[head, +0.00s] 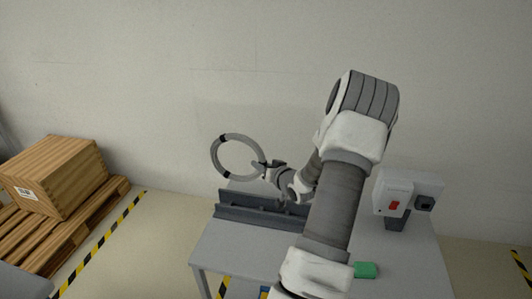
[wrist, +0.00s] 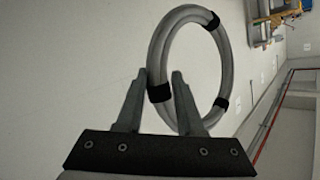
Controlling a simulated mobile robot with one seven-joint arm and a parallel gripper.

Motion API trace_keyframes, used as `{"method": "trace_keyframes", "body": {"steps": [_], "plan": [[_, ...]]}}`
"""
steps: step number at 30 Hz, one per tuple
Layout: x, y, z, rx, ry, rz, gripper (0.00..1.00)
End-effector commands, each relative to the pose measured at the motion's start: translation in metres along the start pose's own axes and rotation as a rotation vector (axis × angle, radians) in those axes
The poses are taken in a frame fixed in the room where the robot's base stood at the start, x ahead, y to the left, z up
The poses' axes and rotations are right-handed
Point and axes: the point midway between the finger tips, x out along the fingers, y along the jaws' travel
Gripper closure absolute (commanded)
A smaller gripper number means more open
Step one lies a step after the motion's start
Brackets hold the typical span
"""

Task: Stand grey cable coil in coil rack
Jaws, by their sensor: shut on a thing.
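The grey cable coil (head: 214,161) is a ring with black bands. My gripper (head: 268,166) is shut on its right side in the head view and holds it up in the air, roughly upright. In the wrist view the coil (wrist: 157,50) rises beyond the fingertips of my gripper (wrist: 160,80), with a black band close to them. The coil rack (head: 240,209) is a long dark grey trough on the grey table, below the coil in the head view. My arm hides the rack's right part.
The grey table (head: 228,250) has bare room in front of the rack. A green object (head: 366,270) and a grey box with a red switch (head: 394,205) are on its right side. A wooden crate (head: 58,178) on a pallet (head: 45,240) stands at left.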

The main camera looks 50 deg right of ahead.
Motion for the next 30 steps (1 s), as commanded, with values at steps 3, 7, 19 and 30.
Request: {"method": "trace_keyframes", "body": {"steps": [3,7,19,30], "plan": [[-0.006,0.01,-0.008,0.005,0.008,0.006,1.0],[-0.005,0.013,-0.005,0.006,0.009,0.006,1.0],[0.002,0.021,0.016,0.006,0.01,0.006,1.0],[0.008,0.028,0.035,0.006,0.01,0.006,1.0]]}}
